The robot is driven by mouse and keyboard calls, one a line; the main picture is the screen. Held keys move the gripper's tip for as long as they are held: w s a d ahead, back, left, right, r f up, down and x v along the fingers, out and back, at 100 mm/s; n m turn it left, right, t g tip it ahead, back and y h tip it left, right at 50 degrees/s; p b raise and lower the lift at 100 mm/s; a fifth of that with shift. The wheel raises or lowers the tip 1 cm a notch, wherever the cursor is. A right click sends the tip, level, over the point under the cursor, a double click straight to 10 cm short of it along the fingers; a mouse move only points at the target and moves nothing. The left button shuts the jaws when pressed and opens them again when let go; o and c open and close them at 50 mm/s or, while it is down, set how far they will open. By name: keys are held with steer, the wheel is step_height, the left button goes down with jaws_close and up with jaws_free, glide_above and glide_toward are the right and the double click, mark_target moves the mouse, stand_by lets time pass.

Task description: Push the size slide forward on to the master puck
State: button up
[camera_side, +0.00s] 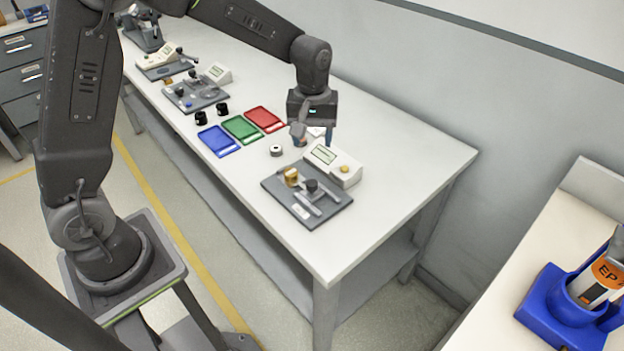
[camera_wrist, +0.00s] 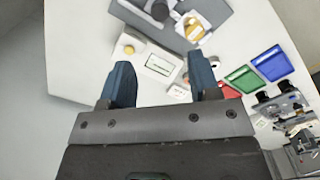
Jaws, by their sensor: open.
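My gripper (camera_side: 314,138) is open and empty, held above the table behind the display box. In the wrist view, its two dark fingers (camera_wrist: 161,78) stand wide apart with nothing between them but the display box and tabletop below. The dark gauge plate (camera_side: 325,212) lies at the table's near end. On it are a gold puck (camera_side: 291,177), seemingly the master puck, and a dark knob (camera_side: 311,186) beside a pale bar, perhaps the size slide. The gold puck (camera_wrist: 194,29) and dark knob (camera_wrist: 160,10) also show in the wrist view, apart from my fingers. Slide contact is too small to tell.
The display box (camera_side: 335,165), with a yellow button, adjoins the plate's back edge. Blue (camera_side: 219,141), green (camera_side: 241,128) and red (camera_side: 265,119) trays lie further left. The table's right end is clear.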

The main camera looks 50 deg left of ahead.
mark_target(312, 183)
step_height(312, 183, down, 13)
steer(key=shift+r, duration=0.1)
stand_by(0.3)
jaws_close()
stand_by(0.5)
